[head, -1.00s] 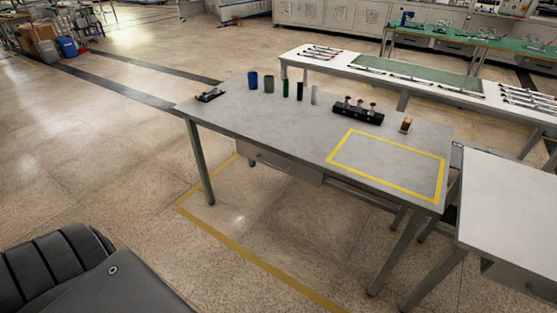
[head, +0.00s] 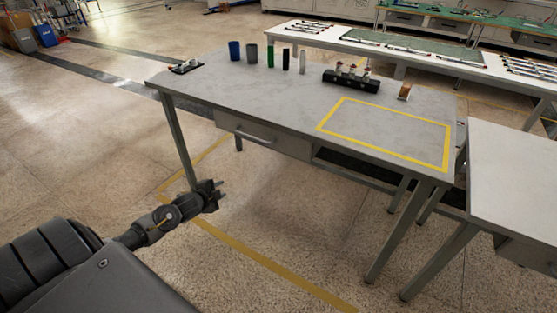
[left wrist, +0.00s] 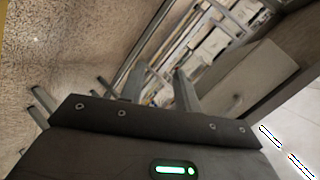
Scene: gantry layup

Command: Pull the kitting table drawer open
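The kitting table (head: 240,93) has a grey drawer (head: 290,146) under its front edge, left of the middle. The drawer looks shut, with a bar handle (head: 254,134) on its front. My left gripper (head: 213,193) is in front of and below the drawer, near the table's left front leg, apart from the handle. In the left wrist view its two fingers (left wrist: 158,82) stand apart with nothing between them. My right gripper is in no view.
On the table stand a blue cup (head: 235,50), a grey cup (head: 252,53), several small cylinders and a black rack (head: 350,81). A yellow outline marks bare tabletop. A white table (head: 510,165) adjoins at right. The floor in front is clear.

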